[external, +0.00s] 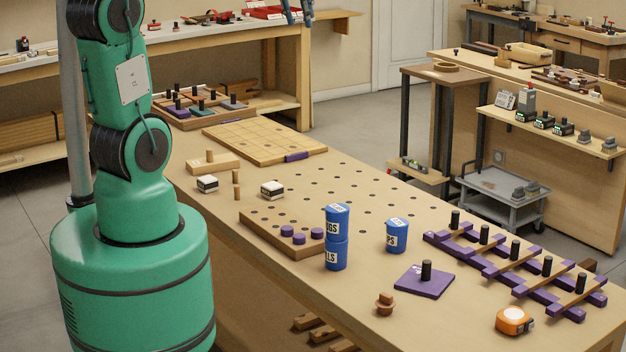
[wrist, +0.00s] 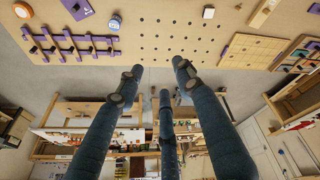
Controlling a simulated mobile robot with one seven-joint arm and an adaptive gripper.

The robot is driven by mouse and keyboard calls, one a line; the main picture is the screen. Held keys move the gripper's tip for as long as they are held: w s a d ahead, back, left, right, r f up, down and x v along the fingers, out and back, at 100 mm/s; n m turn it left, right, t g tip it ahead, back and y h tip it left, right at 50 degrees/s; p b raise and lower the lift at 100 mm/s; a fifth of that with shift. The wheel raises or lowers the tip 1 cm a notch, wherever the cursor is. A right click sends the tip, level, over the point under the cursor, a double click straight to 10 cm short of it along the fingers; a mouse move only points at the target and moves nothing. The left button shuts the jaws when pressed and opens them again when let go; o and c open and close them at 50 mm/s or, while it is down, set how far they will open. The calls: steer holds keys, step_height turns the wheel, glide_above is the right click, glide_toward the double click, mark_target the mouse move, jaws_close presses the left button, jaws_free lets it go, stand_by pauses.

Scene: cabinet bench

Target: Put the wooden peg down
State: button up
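My gripper (wrist: 160,78) shows three dark blue fingers spread apart in the wrist view, with nothing between them. In the external view only its fingertips (external: 299,17) show at the top edge, high above the far part of the bench. Small wooden pegs (external: 237,193) stand on the bench near its left edge, well away from my gripper. Another short peg (external: 210,156) stands in a pale wooden block (external: 222,166). I cannot tell which of these is the task's peg.
The bench (external: 340,190) has rows of holes and a clear middle.

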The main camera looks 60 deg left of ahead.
steer(key=s+d+f+m+t, duration=0.1)
steer(key=s+d+m, duration=0.3)
steer(key=s+d, duration=0.4)
steer(key=s+d+f+m+t+h, duration=0.1)
steer(key=s+d+f+m, duration=0.2)
steer(key=s, duration=1)
steer(key=d+m, duration=0.2)
steer(key=d, duration=0.3)
steer(key=shift+s+d+f+m, duration=0.15)
steer(key=shift+s+m, duration=0.1)
steer(key=shift+m, duration=0.05)
steer(key=shift+f, duration=0.15)
step_height(320, 180, down, 6)
steer(key=b, duration=0.6)
